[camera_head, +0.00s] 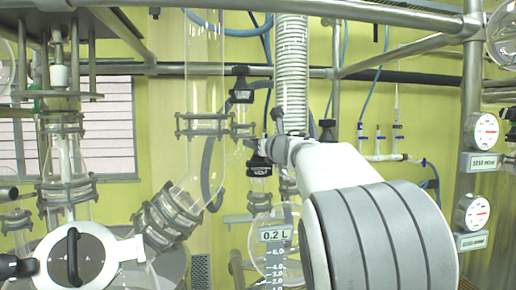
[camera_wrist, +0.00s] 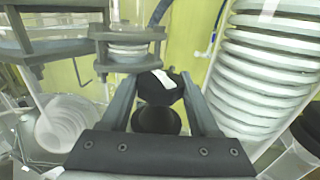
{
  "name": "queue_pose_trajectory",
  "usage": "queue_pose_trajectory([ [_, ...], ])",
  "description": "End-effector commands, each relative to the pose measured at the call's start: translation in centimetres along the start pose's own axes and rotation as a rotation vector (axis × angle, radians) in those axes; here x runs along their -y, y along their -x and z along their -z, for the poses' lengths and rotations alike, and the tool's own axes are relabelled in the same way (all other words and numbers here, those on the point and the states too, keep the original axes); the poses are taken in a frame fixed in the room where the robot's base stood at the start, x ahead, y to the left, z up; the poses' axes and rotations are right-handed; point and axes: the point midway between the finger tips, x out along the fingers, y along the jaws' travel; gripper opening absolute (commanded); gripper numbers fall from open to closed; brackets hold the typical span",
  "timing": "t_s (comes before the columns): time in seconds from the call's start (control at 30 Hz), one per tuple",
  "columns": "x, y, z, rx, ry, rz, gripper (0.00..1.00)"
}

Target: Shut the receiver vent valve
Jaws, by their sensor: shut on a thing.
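The receiver vent valve shows in the head view as a small black body with a white-lettered label (camera_head: 259,166), partly covered by my arm. In the wrist view its round black knob (camera_wrist: 158,86) has a white mark on top and sits between my two fingers. My gripper (camera_wrist: 160,94) is shut on this knob, with one finger along each side. In the head view my gripper (camera_head: 270,148) reaches in from the right at the valve. The knob's exact turn is hard to tell, and the lower valve body is hidden behind my gripper.
A ribbed white hose (camera_head: 291,70) rises close beside the valve and also shows at right in the wrist view (camera_wrist: 268,70). Clamped glass flanges (camera_head: 205,124) are near on the left. A graduated receiver with a 0.2 L readout (camera_head: 274,235) is below. Gauges (camera_head: 481,132) hang at right.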

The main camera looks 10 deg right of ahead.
Motion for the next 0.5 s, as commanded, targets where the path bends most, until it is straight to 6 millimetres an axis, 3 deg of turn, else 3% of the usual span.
queue_pose_trajectory([
  [0.5,-0.16,-0.06,0.10,-0.001,0.000,0.244,0.06],
])
